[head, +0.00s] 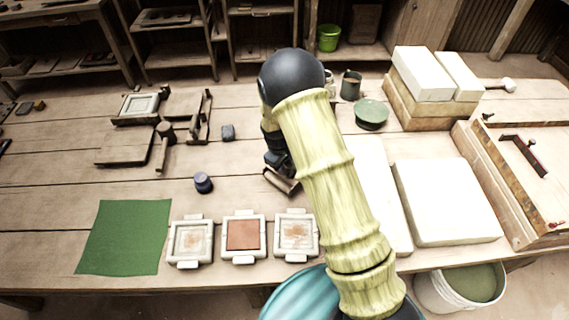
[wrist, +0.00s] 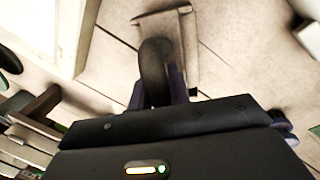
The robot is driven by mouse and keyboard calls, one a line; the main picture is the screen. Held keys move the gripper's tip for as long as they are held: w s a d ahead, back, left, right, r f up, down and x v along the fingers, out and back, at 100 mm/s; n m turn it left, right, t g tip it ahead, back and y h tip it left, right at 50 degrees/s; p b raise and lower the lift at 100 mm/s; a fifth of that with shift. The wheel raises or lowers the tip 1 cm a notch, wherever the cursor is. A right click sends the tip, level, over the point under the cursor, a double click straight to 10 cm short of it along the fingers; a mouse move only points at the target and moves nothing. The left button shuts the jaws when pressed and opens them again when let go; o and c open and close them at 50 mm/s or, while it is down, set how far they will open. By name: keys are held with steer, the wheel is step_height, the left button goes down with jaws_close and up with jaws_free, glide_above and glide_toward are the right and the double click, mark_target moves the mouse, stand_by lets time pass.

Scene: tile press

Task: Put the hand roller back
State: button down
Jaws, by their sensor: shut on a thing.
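My gripper (head: 275,160) is mostly hidden there behind my arm's links. In the wrist view my gripper (wrist: 163,88) is shut on the roller's dark rounded handle (wrist: 153,62). The roller's pale frame (wrist: 188,40) extends beyond the handle. I cannot tell whether the roller touches the table.
Three framed tile moulds (head: 243,257) lie at the front, the middle one filled red-brown, beside a green cloth (head: 125,236). White slabs (head: 446,201) lie right. A green-lidded round pot (head: 371,113) stands behind.

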steer(key=shift+f, duration=0.3)
stand_by(0.5)
steer(key=c, duration=1.2)
jaws_free()
steer(key=shift+c, duration=0.2)
step_height(320, 180, up, 17)
steer(key=s+a+b, duration=0.1)
steer(key=s+a, duration=0.1)
steer(key=shift+a, duration=0.15)
steer(key=shift+s, duration=0.1)
